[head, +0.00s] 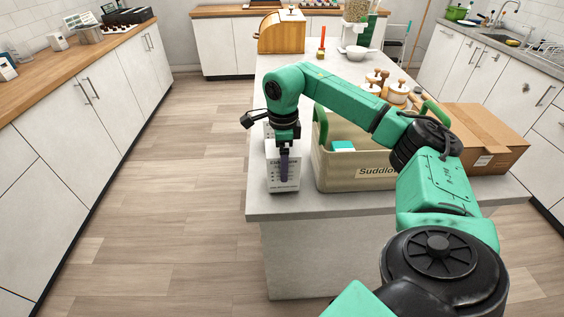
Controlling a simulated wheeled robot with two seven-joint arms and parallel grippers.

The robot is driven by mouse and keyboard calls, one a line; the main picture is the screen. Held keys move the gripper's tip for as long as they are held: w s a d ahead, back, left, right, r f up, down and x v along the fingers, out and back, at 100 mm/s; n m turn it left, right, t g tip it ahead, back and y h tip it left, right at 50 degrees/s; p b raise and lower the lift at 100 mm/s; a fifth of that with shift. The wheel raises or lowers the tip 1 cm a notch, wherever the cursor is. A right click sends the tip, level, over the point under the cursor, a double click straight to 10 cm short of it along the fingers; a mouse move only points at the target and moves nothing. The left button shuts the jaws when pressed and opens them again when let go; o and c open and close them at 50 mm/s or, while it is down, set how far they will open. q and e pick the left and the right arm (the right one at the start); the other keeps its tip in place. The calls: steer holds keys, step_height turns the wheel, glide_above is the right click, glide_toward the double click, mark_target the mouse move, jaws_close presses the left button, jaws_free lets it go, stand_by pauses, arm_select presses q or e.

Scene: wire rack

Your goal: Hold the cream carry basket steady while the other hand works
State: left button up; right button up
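The cream carry basket (336,174) stands upright near the front edge of the grey island counter. It has green handles at its two ends and a label beginning "Suddlo". A teal and white item (343,146) shows inside it; my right arm hides part of the basket and its contents. My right gripper (284,178) points down, left of the basket and apart from it, in front of a white printed box (292,181). Its fingers are seen edge-on, so their opening and any contact with the box cannot be told. My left gripper is out of view.
A brown cardboard box (490,142) stands right of the basket. Wooden-lidded jars (397,93), a white bowl (357,53), an orange-handled tool (321,46) and a wooden bread box (282,36) stand farther back. The counter's left edge (249,190) is close to the white box.

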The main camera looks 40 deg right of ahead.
step_height(320, 180, up, 9)
steer(key=p, duration=0.7)
steer(key=shift+f, duration=0.25)
